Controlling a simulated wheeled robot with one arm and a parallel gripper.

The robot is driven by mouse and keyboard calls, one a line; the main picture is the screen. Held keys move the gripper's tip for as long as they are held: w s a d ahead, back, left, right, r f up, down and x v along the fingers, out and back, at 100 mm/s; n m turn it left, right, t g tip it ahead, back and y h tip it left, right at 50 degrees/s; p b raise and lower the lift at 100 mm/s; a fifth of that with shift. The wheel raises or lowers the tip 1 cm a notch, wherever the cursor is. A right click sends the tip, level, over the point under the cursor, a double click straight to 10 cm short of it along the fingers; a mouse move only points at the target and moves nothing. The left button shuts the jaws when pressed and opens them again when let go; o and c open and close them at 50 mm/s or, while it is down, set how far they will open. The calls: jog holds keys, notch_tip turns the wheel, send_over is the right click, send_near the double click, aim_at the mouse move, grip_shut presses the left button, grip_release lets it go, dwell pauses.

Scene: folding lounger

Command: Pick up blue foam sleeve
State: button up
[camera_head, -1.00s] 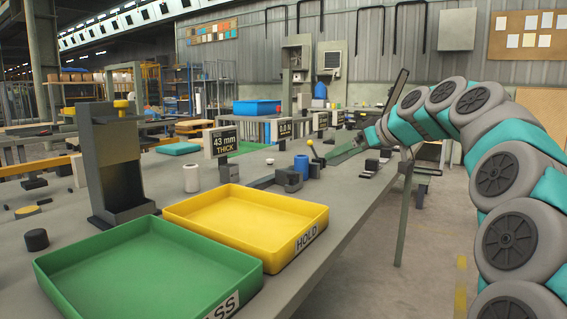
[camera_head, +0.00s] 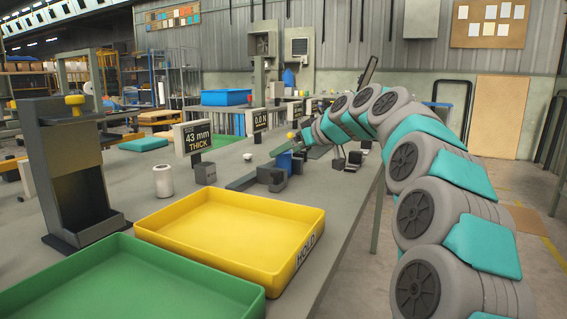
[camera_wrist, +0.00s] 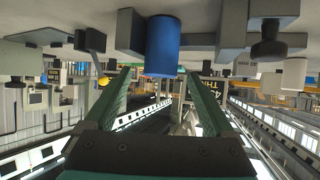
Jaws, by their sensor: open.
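The blue foam sleeve (camera_wrist: 162,45) is a short blue cylinder standing on the grey bench; the wrist view is upside down, so it hangs from the top of the picture. My gripper (camera_wrist: 160,76) is open, its two green fingers spread with nothing between them. The sleeve lies ahead of the fingertips, roughly centred between them sideways, and appears apart from them.
Grey blocks stand close to the sleeve, including a dark grey fixture (camera_head: 272,176). A white cylinder (camera_head: 163,180) stands further left. The yellow HOLD tray (camera_head: 230,240) and green tray (camera_head: 130,285) fill the near bench. Open floor lies to the right.

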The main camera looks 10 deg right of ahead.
jog(key=shift+w+a+f, duration=0.2)
jog(key=shift+w, duration=0.15)
jog(key=shift+c, duration=0.4)
grip_shut()
